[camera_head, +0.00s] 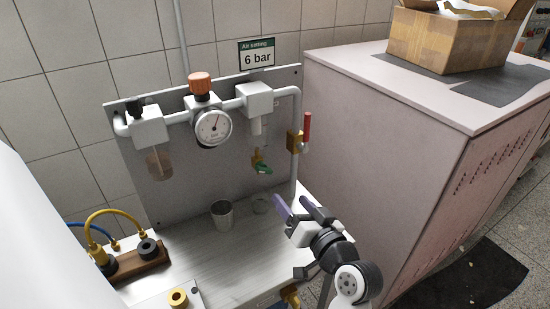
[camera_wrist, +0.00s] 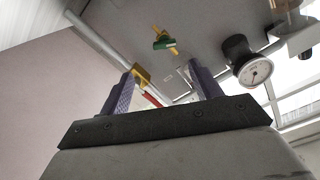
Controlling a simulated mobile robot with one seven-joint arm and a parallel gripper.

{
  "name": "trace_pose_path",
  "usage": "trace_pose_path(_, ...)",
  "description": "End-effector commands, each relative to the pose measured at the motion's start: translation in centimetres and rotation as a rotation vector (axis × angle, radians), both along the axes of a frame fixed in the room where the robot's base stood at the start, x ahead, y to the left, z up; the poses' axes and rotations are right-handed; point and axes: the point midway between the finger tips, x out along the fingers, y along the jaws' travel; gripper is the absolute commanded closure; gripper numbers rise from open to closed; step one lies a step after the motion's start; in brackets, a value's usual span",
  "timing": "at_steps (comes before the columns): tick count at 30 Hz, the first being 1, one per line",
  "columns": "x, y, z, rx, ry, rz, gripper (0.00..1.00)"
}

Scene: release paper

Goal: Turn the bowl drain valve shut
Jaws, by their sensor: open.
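The bowl drain valve is a small brass body (camera_head: 256,156) with a green handle (camera_head: 263,169), under the right-hand bowl on the grey panel. In the wrist view the green handle (camera_wrist: 165,44) shows beyond my fingers, between them and higher in the picture. I cannot tell the valve's exact setting from the handle's angle. My gripper (camera_head: 294,203) is open and empty. It is below and to the right of the valve in the head view, apart from it. The wrist view shows its two purple fingers (camera_wrist: 163,80) spread with nothing between them.
A brass valve with a red lever (camera_head: 307,128) is on the pipe right of the drain valve. A gauge (camera_head: 213,128) with an orange knob (camera_head: 200,83) sits left. A metal cup (camera_head: 222,215) stands on the bench below. A pinkish cabinet (camera_head: 400,150) borders the right.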

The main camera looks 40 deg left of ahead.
Motion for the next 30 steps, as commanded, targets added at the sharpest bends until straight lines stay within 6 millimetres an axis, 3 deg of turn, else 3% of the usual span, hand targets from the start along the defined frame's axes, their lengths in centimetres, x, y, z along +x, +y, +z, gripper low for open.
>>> trace_pose_path(7,0.0,1.2,0.8,0.033,0.032,0.032,0.36)
trace_pose_path(21,3.5,10.0,0.9,0.031,0.030,0.032,0.36)
trace_pose_path(30,4.7,12.5,0.6,0.032,0.029,0.027,0.36)
